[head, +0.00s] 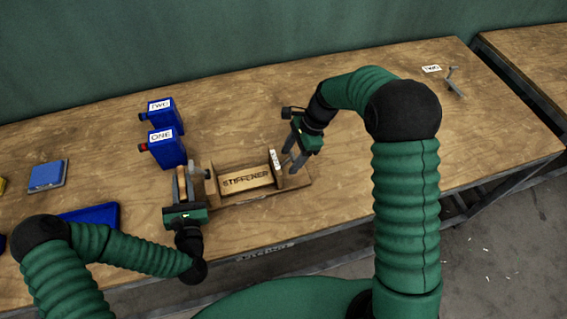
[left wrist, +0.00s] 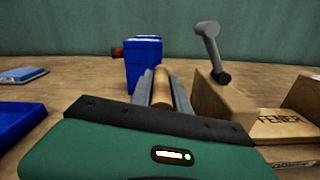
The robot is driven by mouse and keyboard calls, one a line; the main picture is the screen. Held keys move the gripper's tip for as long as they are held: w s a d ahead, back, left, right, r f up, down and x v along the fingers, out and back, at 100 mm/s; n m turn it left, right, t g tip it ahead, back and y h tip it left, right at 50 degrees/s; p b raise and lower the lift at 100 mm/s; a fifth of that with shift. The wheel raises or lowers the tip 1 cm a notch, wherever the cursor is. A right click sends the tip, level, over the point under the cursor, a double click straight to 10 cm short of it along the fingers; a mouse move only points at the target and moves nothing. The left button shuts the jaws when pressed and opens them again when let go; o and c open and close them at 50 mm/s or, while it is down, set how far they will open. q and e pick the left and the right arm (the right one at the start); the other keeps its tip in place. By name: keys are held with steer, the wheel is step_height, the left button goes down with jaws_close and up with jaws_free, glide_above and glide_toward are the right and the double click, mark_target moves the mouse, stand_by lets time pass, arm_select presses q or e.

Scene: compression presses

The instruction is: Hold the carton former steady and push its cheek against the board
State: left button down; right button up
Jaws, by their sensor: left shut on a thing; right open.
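The carton former (head: 295,182) is a wooden base with upright blocks near the table's front edge. A board marked STIFFENER (head: 247,182) lies between its left block (head: 211,187) and the labelled cheek (head: 276,166) on the right. The board also shows partly in the left wrist view (left wrist: 285,124). My left gripper (head: 182,172) is at the former's left end, shut on a round wooden handle (left wrist: 161,87). My right gripper (head: 291,167) is open, fingers pointing down, just right of the cheek; whether it touches is unclear.
Two blue containers labelled TWO (head: 161,115) and ONE (head: 165,148) stand behind the former. A blue tray (head: 92,215) and blue pad (head: 47,176) lie left. The table's right side is mostly clear.

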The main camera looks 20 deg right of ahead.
steer(key=shift+d+r, duration=0.1)
arm_select(q)
steer(key=shift+a, duration=0.1)
steer(key=c, duration=1.2)
jaws_free()
steer(key=shift+o, duration=0.2)
arm_select(e)
steer(key=v, duration=1.1)
steer(key=shift+r, duration=0.3)
steer(key=shift+w, duration=0.1)
